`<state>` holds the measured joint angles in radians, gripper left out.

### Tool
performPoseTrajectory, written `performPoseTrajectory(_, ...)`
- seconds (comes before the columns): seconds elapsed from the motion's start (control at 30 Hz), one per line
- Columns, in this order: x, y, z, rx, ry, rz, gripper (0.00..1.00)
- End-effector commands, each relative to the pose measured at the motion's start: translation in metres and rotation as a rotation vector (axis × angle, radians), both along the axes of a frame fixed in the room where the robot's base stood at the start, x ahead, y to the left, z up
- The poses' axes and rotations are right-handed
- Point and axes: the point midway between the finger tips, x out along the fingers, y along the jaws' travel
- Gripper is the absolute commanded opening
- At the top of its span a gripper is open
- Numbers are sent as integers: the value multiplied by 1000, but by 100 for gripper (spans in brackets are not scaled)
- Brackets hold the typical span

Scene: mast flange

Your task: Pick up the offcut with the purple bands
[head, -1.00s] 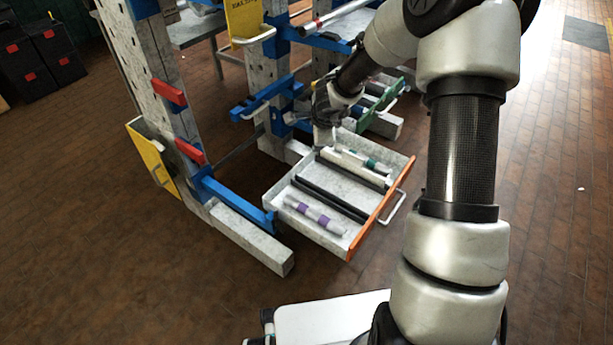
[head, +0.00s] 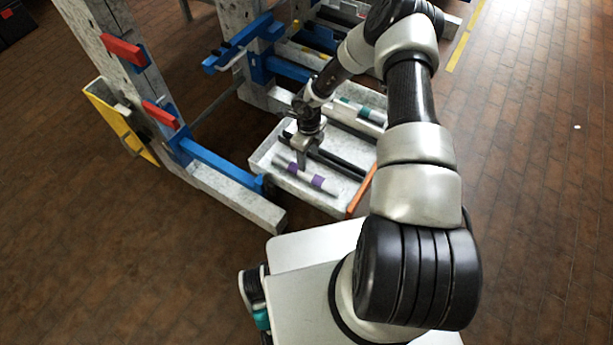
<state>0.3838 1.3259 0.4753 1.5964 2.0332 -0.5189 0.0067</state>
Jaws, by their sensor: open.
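The offcut with the purple bands (head: 318,181) is a pale grey rod with two purple bands. It lies in the near-left part of an open grey drawer (head: 320,203) with an orange front edge. My gripper (head: 302,166) points down into the drawer, its fingers at or just above the middle of the offcut, between the two bands. The fingers are small in the picture, and I cannot tell whether they touch the offcut. The gripper is open.
The rack's blue arm (head: 222,172) and grey foot (head: 235,199) stand close to the drawer's left side.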

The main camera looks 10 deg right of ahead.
Motion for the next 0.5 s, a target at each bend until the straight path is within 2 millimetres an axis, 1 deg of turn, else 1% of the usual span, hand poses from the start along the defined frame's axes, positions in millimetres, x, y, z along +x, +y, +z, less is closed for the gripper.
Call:
performPoseTrajectory(0.03,-1,1,-14,0,1,1,52)
performPoseTrajectory(0.1,0,1,-25,-1,1,1,52)
performPoseTrajectory(0.2,0,0,-34,-1,-1,2,52)
performPoseTrajectory(0.37,0,1,-40,-1,-1,2,52)
performPoseTrajectory(0.5,-2,3,-55,-1,1,3,52)
